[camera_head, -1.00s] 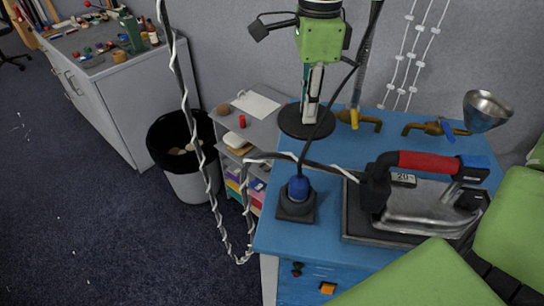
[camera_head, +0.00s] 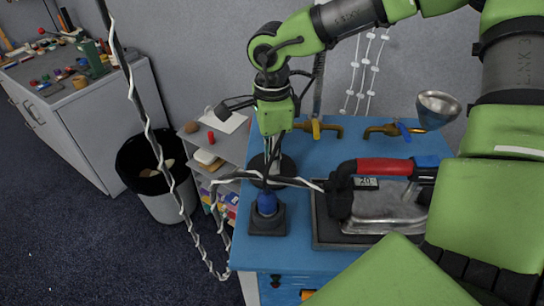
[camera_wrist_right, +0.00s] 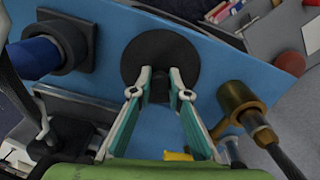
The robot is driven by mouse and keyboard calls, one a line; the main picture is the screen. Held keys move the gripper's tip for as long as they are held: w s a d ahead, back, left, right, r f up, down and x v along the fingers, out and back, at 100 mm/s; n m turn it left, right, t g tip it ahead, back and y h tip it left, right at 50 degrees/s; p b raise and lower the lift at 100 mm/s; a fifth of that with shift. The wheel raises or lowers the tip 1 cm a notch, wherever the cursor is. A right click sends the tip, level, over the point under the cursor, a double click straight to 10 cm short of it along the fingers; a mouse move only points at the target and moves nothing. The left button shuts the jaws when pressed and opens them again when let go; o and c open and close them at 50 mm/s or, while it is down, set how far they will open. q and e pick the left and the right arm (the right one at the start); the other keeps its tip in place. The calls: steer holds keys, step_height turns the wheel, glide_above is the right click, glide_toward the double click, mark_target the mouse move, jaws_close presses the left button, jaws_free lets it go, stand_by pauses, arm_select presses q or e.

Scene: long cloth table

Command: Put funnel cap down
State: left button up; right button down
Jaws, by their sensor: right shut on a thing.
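The funnel cap, a dark round disc (camera_head: 257,166) with a small knob, shows at the left part of the blue worktop, behind the blue plug. My right gripper (camera_head: 272,148) comes down on it from above. In the right wrist view the disc (camera_wrist_right: 160,48) lies over blue surface, and the two fingertips (camera_wrist_right: 160,80) are closed on its dark knob. Whether the disc touches the worktop or is just above it, I cannot tell. The metal funnel (camera_head: 438,108) is at the back right. My left gripper is not in view.
A blue plug on a dark base (camera_head: 267,205) stands in front of the cap. An iron (camera_head: 390,205) sits at its right. Brass taps (camera_head: 318,129) line the back of the blue worktop (camera_head: 285,243). A bin (camera_head: 165,207) and grey shelf (camera_head: 190,141) are at the left.

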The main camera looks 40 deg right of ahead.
steer(key=shift+f+b, duration=0.2)
steer(key=shift+b, duration=0.1)
steer(key=c, duration=1.9)
jaws_free()
steer(key=shift+r+p, duration=0.4)
steer(key=shift+p, duration=0.1)
step_height(320, 180, up, 12)
steer(key=shift+f+b, duration=0.15)
steer(key=shift+b, duration=1)
